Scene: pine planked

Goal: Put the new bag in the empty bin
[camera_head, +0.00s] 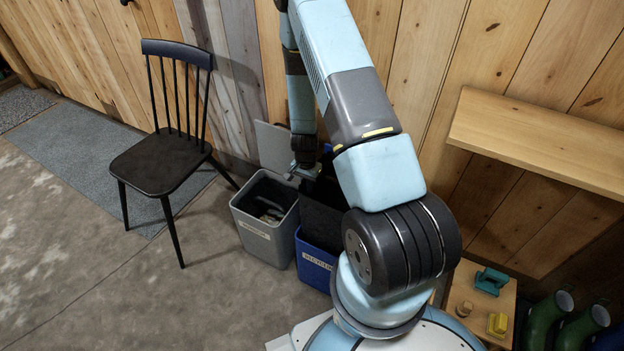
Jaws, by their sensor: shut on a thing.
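My gripper (301,171) reaches down near the wall, just above the back right corner of the grey bin (267,241). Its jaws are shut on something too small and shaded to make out. The grey bin is open on top, has a pale label, and has dark and greyish contents inside. A blue bin (313,262) labelled for recycling stands close to its right. A black sheet-like thing (321,216) shows at its opening, below my gripper. I cannot tell whether this is a bag or whether my gripper touches it. My arm hides the bin's right side.
A grey upright panel (272,148) stands behind the grey bin against the plank wall. A black chair (160,163) stands left of the bins. A wooden shelf (540,138) and a small table (470,297) are at right, near green boots (545,318). Floor before the bins is clear.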

